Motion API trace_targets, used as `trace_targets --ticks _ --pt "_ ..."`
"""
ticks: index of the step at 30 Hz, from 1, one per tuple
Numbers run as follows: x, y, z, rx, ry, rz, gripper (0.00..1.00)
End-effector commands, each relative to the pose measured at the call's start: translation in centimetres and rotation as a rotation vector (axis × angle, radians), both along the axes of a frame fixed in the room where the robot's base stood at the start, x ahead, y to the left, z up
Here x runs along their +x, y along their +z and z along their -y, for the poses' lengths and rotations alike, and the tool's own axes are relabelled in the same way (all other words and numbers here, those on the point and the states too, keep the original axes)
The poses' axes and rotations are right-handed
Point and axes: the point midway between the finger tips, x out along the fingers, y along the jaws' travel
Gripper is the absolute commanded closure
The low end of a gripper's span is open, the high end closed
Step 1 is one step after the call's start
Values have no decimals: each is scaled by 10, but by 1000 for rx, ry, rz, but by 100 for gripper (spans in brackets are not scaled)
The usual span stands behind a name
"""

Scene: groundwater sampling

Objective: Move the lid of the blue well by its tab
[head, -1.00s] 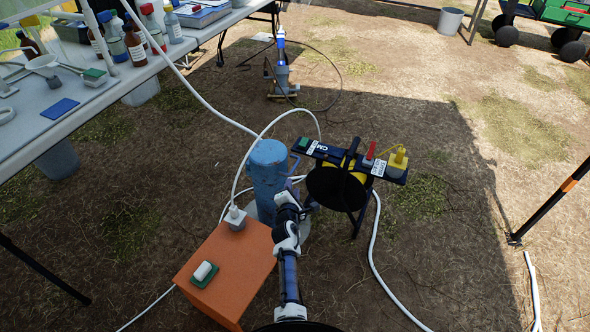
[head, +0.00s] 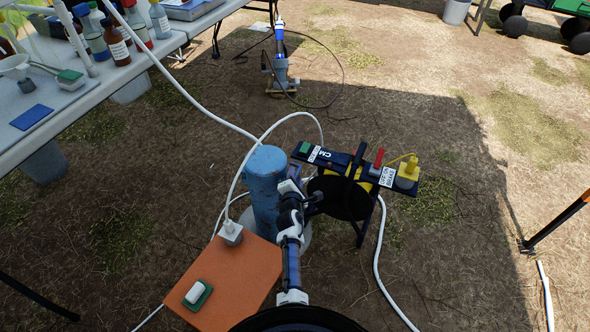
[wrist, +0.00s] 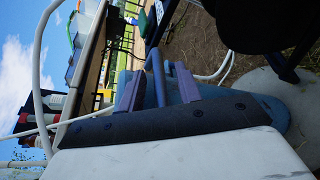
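The blue well (head: 265,195) is an upright worn blue cylinder in the middle of the head view, with its lid (head: 266,158) on top. In the wrist view its blue side (wrist: 230,98) shows behind my gripper. My gripper (wrist: 158,82) is open, its two purple fingers apart. A narrow blue-grey bar, seemingly the lid's tab (wrist: 158,75), stands between the fingers, with gaps visible on both sides. In the head view my gripper (head: 297,175) is at the well's upper right side, and my arm hides most of the tab there.
An orange box (head: 235,285) stands in front of the well. A reel on a dark stand (head: 345,195) is close on the right. White hoses run around the well. A table with bottles (head: 60,110) is at left. Open ground lies at far right.

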Motion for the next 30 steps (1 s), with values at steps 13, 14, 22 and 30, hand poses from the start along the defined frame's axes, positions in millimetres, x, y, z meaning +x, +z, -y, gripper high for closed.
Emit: trace_targets --ticks 13,14,22,30 --pt "0 -2 1 1 0 0 71" --pt "0 -2 1 1 0 0 75" --pt "0 -2 1 1 0 0 100" --pt "1 0 1 -3 0 -2 100"
